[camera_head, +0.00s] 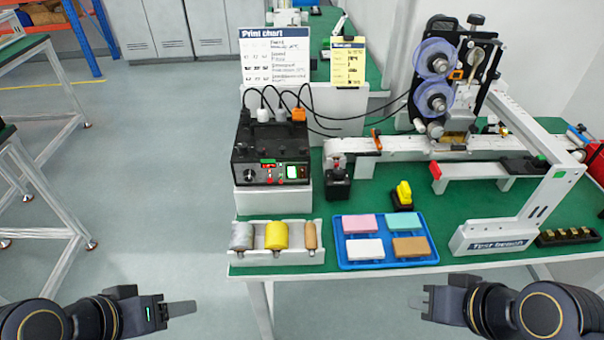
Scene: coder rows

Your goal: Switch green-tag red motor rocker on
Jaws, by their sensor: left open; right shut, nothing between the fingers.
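The black control box (271,145) stands on a white stand at the left part of the bench. Its front panel has a small green tag (268,161) with small red parts (270,168) just below it. These are too small to tell the red rocker's position. A knob and a lit green-white display (292,171) flank them. My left gripper (182,309) is open and empty, at the lower left in front of the bench, well away from the box. My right gripper (425,304) is shut and empty at the lower right, also apart from the bench things.
A white rack (241,258) with rollers and a blue tray (345,262) with coloured blocks sit at the bench's front edge. A yellow-topped black stamp-like item (403,195) stands behind the tray. Cables rise above the box. The conveyor (400,148) and reel machine are at right.

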